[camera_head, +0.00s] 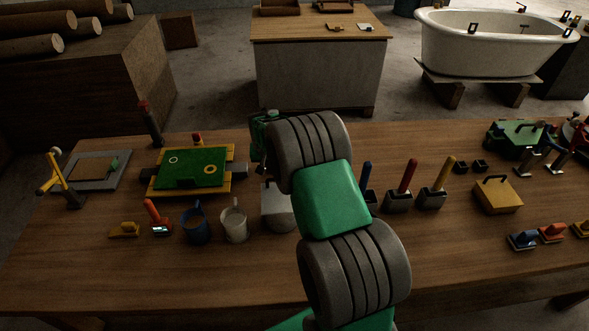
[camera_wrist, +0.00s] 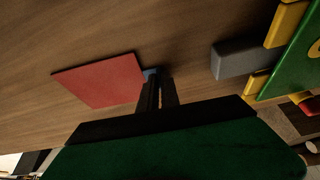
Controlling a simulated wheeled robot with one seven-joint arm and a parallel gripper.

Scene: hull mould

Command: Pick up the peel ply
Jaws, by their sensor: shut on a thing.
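The peel ply looks to be the flat red sheet (camera_wrist: 103,80) with a small blue tab at its right corner, in the wrist view. My gripper (camera_wrist: 158,78) has its dark fingers at that blue tab and is shut on it. The fingers cover part of the tab. I cannot tell whether the sheet lies on the table or is slightly above it. In the head view my arm hides the sheet and the fingertips.
The wooden table (camera_head: 130,275) carries a green board on yellow strips (camera_head: 190,167), close to my gripper. A blue mug (camera_head: 196,226), a white mug (camera_head: 234,222) and a grey block (camera_head: 277,208) stand nearer. Red- and yellow-handled tools (camera_head: 431,197) and a yellow box (camera_head: 497,195) stand right.

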